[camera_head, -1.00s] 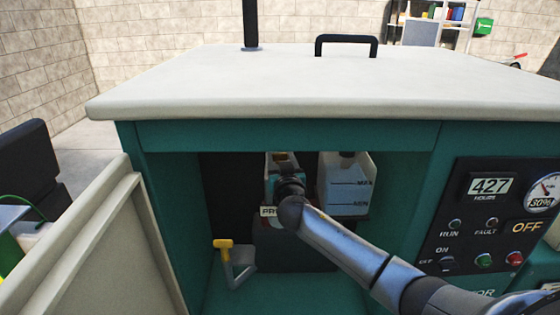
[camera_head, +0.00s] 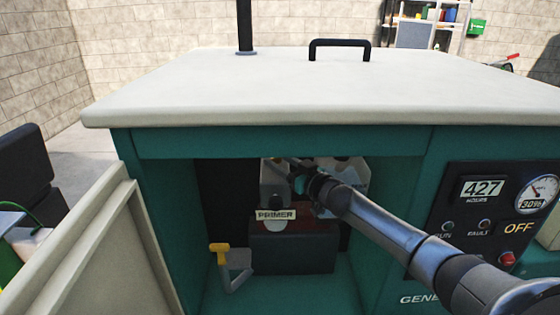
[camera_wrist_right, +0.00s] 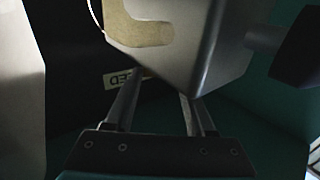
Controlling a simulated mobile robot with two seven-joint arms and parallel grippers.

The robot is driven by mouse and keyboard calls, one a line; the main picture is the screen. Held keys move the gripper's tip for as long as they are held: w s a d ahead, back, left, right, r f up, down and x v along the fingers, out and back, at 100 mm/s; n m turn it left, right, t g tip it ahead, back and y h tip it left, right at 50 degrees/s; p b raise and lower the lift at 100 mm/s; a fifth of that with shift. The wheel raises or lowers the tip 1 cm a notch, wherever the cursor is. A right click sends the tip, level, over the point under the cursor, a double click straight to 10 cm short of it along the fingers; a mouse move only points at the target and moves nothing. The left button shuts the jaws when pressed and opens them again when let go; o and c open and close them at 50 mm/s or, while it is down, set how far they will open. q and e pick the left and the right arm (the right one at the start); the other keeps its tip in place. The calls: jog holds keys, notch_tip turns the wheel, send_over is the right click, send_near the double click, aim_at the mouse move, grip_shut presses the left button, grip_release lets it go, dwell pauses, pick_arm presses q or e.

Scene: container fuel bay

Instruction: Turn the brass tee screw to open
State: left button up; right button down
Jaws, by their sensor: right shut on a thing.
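My right gripper (camera_head: 303,178) reaches from the right into the open generator bay, at the grey block behind the PRIMER label (camera_head: 275,215). In the right wrist view my two fingers (camera_wrist_right: 158,92) run up to the underside of a grey block (camera_wrist_right: 190,45) that covers their tips. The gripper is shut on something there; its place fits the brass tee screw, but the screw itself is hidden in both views. A small label with letters ending in "EED" (camera_wrist_right: 124,79) shows beside the fingers. My left gripper is not in view.
The pale lid (camera_head: 300,90) overhangs the bay. A yellow-topped lever (camera_head: 220,250) stands at the bay's lower left. The open door (camera_head: 90,250) is on the left. The control panel (camera_head: 490,215) is on the right, near my right arm.

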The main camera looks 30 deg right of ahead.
dwell(0.4)
jog(key=shift+c, duration=1.2)
grip_release()
jog(key=shift+a, duration=0.1)
